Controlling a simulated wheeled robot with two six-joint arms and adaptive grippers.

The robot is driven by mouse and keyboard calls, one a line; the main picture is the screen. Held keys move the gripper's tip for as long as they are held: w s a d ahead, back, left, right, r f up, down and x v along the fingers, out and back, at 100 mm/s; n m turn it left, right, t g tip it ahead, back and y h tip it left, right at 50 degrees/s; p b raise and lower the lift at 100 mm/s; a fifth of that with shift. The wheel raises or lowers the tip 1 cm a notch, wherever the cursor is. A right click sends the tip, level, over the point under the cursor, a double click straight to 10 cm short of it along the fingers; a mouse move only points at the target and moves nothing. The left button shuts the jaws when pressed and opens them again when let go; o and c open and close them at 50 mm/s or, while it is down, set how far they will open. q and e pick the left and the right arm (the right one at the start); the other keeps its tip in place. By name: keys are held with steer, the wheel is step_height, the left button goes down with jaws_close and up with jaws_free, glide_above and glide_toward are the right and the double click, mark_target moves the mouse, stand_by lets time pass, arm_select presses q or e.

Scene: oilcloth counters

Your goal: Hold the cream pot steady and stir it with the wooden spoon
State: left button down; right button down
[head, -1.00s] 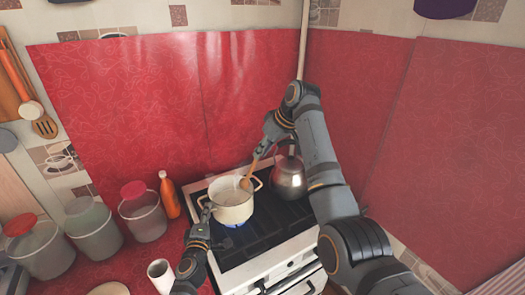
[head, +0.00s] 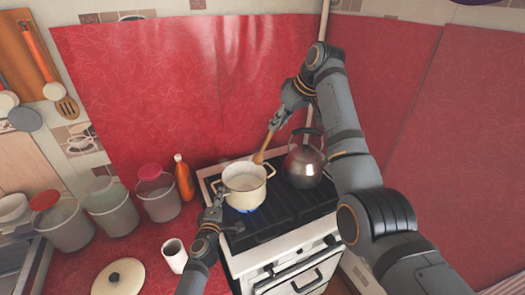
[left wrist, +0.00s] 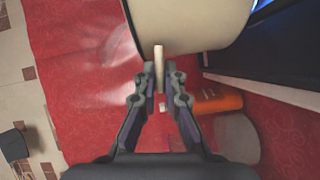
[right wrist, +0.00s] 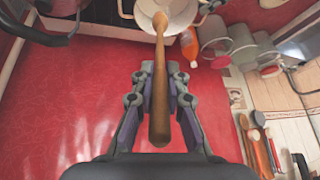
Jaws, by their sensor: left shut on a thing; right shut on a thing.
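The cream pot (head: 244,200) stands upright on the stove over a blue flame, with pale contents inside. My left gripper (head: 218,203) is shut on its near-left handle; the left wrist view shows the handle (left wrist: 158,58) between the fingertips. My right gripper (head: 277,122) is shut on the wooden spoon (head: 265,146) behind and above the pot. The spoon slants down, and its bowl end shows at the pot's far rim, seemingly above the contents. The right wrist view shows the spoon (right wrist: 160,85) between the fingers, its bowl end overlapping the pot's opening.
A steel kettle (head: 303,166) stands on the stove right of the pot. An orange bottle (head: 184,181) and several lidded canisters (head: 159,201) line the counter at left. Red oilcloth walls stand behind.

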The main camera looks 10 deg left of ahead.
stand_by(0.3)
arm_select(q)
steer(key=c, duration=1.4)
jaws_free()
steer(key=shift+s, duration=0.1)
arm_select(e)
steer(key=shift+s, duration=0.1)
arm_select(q)
steer(key=s, duration=0.7)
steer(key=s+d, duration=0.1)
steer(key=s, duration=0.3)
steer(key=shift+s+d+r, duration=0.1)
steer(key=shift+s+r, duration=0.05)
steer(key=shift+s, duration=0.15)
arm_select(e)
steer(key=shift+w, duration=0.2)
steer(key=shift+s, duration=0.1)
arm_select(q)
steer(key=shift+s, duration=0.15)
arm_select(e)
steer(key=shift+f, duration=0.1)
